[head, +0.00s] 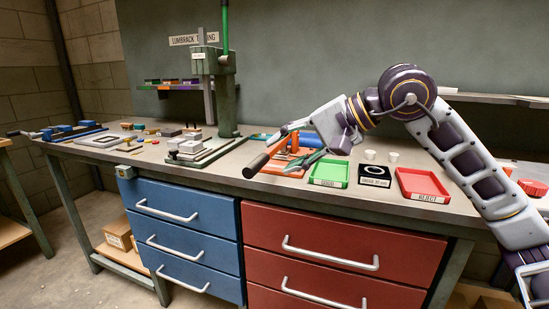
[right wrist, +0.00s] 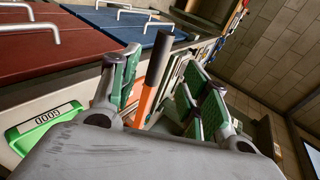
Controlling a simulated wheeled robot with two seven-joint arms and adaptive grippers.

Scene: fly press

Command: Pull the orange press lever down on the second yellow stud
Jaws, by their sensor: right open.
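The orange press lever (right wrist: 147,100) has a long dark grip (right wrist: 161,58) and sticks up between my right gripper's fingers in the right wrist view. In the head view the dark grip (head: 262,160) points out over the bench's front edge, and orange parts of the press (head: 287,166) show behind it. My right gripper (head: 298,147) is open around the lever, its green pads on either side; it also shows in the right wrist view (right wrist: 160,84). I cannot tell whether a pad touches the lever. The second yellow stud cannot be made out. My left gripper is out of view.
A tall green column (head: 226,95) stands left, with small parts farther left. Drawer handles (head: 328,256) project below the edge.

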